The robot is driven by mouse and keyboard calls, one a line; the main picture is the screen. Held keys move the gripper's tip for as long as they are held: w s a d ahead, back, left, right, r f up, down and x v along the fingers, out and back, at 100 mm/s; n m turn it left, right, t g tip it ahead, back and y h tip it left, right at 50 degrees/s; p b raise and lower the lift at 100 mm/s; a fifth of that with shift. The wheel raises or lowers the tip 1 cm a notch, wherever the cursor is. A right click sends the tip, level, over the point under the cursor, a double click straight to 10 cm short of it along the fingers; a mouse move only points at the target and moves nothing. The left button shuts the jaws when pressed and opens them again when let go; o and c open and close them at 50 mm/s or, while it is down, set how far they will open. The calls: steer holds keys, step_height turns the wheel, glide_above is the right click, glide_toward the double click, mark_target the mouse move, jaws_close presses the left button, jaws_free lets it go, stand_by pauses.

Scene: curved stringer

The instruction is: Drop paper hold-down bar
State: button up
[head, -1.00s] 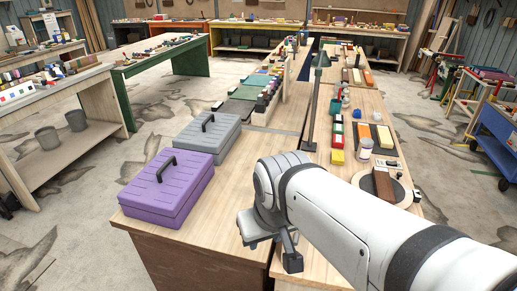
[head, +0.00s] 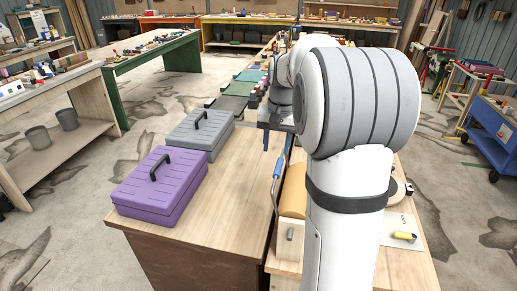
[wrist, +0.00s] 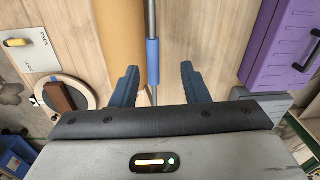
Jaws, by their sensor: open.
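The hold-down bar (wrist: 153,95) is a thin metal rod with a blue sleeve (wrist: 153,55). In the head view the blue sleeve (head: 277,165) shows at the rod's upper end, left of the tan paper roll (head: 294,192). The roll also shows in the wrist view (wrist: 125,35), beside the rod. My gripper (wrist: 158,68) is open, with its two dark blue fingers on either side of the rod near the sleeve. I cannot tell whether either finger touches it.
A purple toolbox (head: 160,188) and a grey toolbox (head: 200,138) stand on the bench left of the roll. A sheet with a yellow-handled tool (head: 405,236) lies at the right. My arm hides much of the bench's right side. Bare bench top lies between toolboxes and rod.

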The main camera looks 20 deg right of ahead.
mark_target(279, 164)
steer(key=shift+m, duration=0.4)
steer(key=w+d, duration=0.1)
steer(key=w+d+f, duration=0.1)
steer(key=w+d, duration=0.1)
steer(key=shift+d+f, duration=0.15)
steer(key=shift+f, duration=0.2)
steer(key=f, duration=0.3)
steer(key=f+p, duration=0.1)
steer(key=f, duration=0.3)
steer(key=shift+w+a+f, duration=0.2)
steer(key=shift+f, duration=0.1)
jaws_close()
